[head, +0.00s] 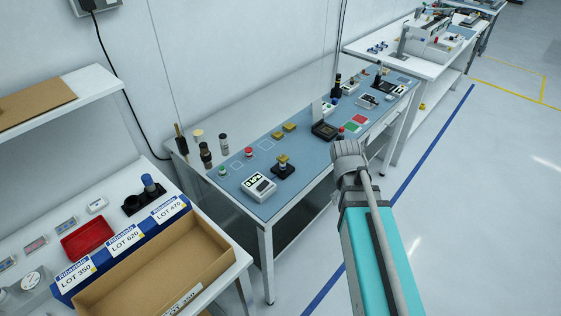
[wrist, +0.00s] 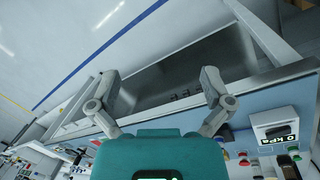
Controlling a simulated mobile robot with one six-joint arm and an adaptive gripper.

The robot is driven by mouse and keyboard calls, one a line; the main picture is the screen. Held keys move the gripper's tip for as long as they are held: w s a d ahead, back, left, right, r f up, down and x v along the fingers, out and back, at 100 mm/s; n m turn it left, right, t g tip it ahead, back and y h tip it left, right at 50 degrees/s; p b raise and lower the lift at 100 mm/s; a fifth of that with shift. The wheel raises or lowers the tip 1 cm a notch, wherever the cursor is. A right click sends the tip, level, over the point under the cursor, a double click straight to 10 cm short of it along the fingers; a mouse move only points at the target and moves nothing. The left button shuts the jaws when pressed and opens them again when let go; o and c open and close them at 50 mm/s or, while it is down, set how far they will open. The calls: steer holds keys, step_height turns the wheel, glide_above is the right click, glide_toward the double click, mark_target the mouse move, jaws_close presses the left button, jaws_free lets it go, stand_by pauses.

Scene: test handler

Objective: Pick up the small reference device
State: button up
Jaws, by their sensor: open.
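Several small gold-topped pieces are on the blue mat of the middle table in the head view. One gold piece (head: 283,159) is on a black stand (head: 283,171), and two gold blocks (head: 277,135) (head: 290,127) lie farther back. I cannot tell which is the small reference device. My gripper (wrist: 160,85) is open and empty in the wrist view, its two fingers spread wide apart. It points toward the table's front edge and the dark shelf below. In the head view my arm reaches to the table's right front, and the gripper itself cannot be made out.
A white meter (head: 259,187) stands at the blue mat's front left; its 0 kPa display (wrist: 289,138) shows in the wrist view. A black open-lidded socket (head: 324,130) is farther along the mat (head: 237,197). A cardboard tray (head: 150,285) is lower left. The floor at right is clear.

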steer(key=w+a+n+t+h+b, duration=0.1)
steer(key=w+a+n+h+b, duration=0.15)
steer(key=w+a+n, duration=0.35)
steer(key=w+a+n+t+h+b, duration=0.2)
steer(key=w+a+n+h, duration=0.15)
steer(key=a, duration=0.55)
steer(key=w+a+n+t+h+b, duration=0.1)
steer(key=w+a+n+h+b, duration=0.2)
steer(key=a+n, duration=0.35)
steer(key=w+a+r+n+t+b, duration=0.1)
steer(key=a+n, duration=0.3)
steer(key=a, duration=0.8)
steer(key=shift+w+a+t+h+b, duration=0.25)
steer(key=shift+w+t+h+b, duration=0.2)
steer(key=shift+t, duration=0.45)
steer(key=shift+r, duration=0.1)
steer(key=b, duration=0.3)
glide_toward(283, 159)
steer(key=w+d, duration=0.1)
steer(key=w, duration=0.1)
steer(key=shift+w+d+f, duration=0.35)
steer(key=shift+d+f, duration=0.25)
steer(key=shift+d, duration=0.05)
steer(key=shift+d+f, duration=0.1)
